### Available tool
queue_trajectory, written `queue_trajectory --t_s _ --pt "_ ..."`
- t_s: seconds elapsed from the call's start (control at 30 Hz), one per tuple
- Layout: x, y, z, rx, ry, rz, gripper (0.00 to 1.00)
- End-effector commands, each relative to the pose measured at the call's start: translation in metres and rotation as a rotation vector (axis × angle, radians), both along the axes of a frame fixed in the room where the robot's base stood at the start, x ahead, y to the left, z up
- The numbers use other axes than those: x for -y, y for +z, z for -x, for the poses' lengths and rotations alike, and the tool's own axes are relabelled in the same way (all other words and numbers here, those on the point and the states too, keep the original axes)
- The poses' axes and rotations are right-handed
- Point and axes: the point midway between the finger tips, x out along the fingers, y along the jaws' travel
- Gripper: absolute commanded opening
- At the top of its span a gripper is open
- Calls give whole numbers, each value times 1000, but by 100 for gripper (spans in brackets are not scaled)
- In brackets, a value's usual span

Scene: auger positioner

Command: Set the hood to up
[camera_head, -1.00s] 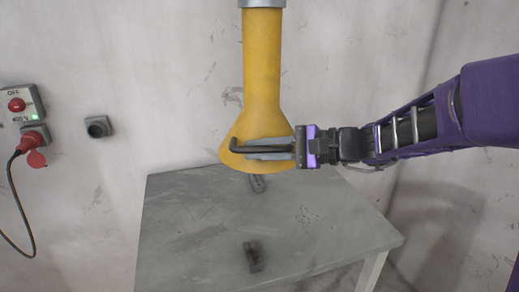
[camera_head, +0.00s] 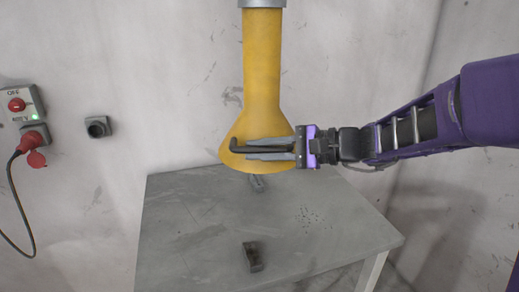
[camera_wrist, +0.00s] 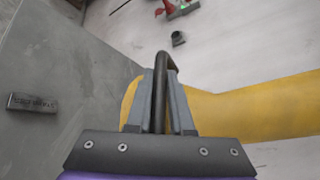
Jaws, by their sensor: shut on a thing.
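The hood (camera_head: 262,80) is a yellow funnel hanging on a yellow pipe, its wide mouth facing down above the grey table. A dark bent handle (camera_head: 238,148) sticks out across the front of the hood's flared rim. My gripper (camera_head: 250,148) is at the rim from the right, its two grey fingers on either side of the handle and shut on it. The wrist view shows the handle (camera_wrist: 170,62) between the fingers (camera_wrist: 160,100), with the yellow hood (camera_wrist: 245,110) behind and to the right. The handle's far attachment is hidden by the fingers.
A switch box (camera_head: 20,104) with a red plug and a grey socket (camera_head: 98,127) are on the left wall.

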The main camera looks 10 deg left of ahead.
Motion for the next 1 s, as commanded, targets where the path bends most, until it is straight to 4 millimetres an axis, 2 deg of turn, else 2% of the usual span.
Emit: queue_trajectory --t_s 0.17,0.4,0.5,0.63,0.97,1.0 --pt "0 33 -1 7 -2 -2 0" --pt "0 96 -1 8 -2 -4 0" --pt "0 113 -1 7 -2 -5 0" --pt "0 123 -1 7 0 -4 0" --pt "-1 125 -1 9 -1 -7 0" --pt "-1 125 -1 10 -1 -7 25"
